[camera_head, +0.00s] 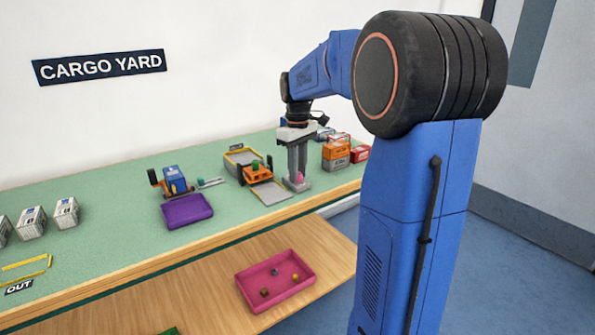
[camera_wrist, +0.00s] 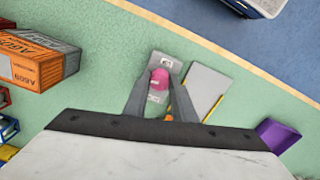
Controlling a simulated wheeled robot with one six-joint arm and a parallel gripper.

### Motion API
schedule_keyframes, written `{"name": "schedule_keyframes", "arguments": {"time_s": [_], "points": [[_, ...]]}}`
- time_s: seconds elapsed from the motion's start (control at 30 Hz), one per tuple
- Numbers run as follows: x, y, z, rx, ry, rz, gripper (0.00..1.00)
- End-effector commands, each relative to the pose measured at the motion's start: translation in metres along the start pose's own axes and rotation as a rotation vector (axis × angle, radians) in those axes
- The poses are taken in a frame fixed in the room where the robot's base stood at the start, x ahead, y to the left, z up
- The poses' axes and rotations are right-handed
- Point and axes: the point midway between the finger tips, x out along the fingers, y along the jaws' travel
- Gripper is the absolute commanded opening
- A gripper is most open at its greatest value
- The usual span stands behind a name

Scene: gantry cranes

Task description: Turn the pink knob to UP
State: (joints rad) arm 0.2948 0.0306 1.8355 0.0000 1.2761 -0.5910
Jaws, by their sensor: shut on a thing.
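The pink knob (camera_wrist: 158,79) sits on a small grey panel (camera_wrist: 167,64) in the wrist view, with small white labels too small to read. In the head view the knob (camera_head: 299,178) shows low between the fingers. My gripper (camera_wrist: 159,82) points down over the panel, with one finger on each side of the knob, shut on it. In the head view my gripper (camera_head: 298,180) stands at the bench's front part. Which way the knob points cannot be told.
An orange gantry crane (camera_head: 257,172) with a grey plate stands just left of my gripper. Orange and red containers (camera_head: 336,150) are stacked to the right. A purple tray (camera_head: 187,210) and another crane (camera_head: 172,181) stand further left. A pink tray (camera_head: 275,282) lies on the lower shelf.

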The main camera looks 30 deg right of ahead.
Motion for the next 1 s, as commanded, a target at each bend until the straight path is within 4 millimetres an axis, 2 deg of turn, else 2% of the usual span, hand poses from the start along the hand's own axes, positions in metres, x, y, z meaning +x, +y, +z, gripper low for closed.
{"name": "schedule_keyframes", "arguments": {"time_s": [1.0], "points": [[-0.0013,0.0006,-0.0008,0.965,0.004,0.001,0.01]]}}
